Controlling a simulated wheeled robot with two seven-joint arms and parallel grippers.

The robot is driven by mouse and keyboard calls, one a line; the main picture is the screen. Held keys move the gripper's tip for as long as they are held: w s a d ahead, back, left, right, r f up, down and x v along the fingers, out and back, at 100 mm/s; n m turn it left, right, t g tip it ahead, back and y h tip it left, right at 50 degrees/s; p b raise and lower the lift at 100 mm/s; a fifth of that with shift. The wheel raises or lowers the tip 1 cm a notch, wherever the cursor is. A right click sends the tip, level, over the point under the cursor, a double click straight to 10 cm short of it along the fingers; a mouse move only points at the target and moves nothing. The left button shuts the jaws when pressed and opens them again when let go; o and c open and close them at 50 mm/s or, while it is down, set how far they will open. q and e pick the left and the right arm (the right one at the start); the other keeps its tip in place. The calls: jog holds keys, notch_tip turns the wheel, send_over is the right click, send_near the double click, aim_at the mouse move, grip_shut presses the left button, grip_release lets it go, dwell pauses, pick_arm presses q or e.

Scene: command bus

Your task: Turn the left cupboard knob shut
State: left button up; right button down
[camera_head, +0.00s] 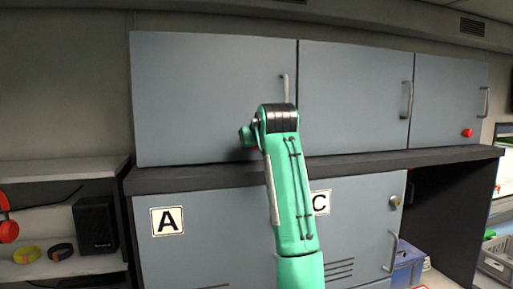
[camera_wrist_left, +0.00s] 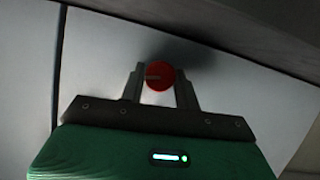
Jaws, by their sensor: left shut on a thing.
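The red round left cupboard knob (camera_wrist_left: 163,76) shows in the left wrist view, on a pale grey door panel. My left gripper (camera_wrist_left: 160,84) has one finger on each side of the knob and is shut on it. A short grey mark lies across the knob's left part. My right gripper is in neither view.
Upper doors to the right carry handles, and the far right one has a red knob (camera_head: 468,133). A dark ledge (camera_head: 200,179) runs below them. Lower doors marked A (camera_head: 167,221) and C stand beneath. A shelf with a black speaker (camera_head: 95,226) is at left.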

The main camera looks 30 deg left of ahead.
pick_arm(q)
jog(key=shift+s+f+n+t+h+b, duration=0.1)
jog(key=shift+n+t+h+b, duration=0.6)
jog(key=shift+n+b, duration=0.4)
jog(key=n+t+b, duration=0.1)
jog(key=n, duration=0.1)
jog(key=shift+a+f+n+t+b, duration=0.1)
jog(key=shift+a+n+t+b, duration=0.05)
jog(key=shift+n+t+b, duration=0.2)
jog(key=n+t+h+b, duration=0.1)
jog(key=n+t+b, duration=0.1)
jog(key=n, duration=0.2)
jog(key=shift+s+f, duration=0.1)
jog(key=shift+n+t+b, duration=0.55)
jog(key=shift+n, duration=0.4)
jog(key=o, duration=1)
jog(key=shift+s, duration=0.1)
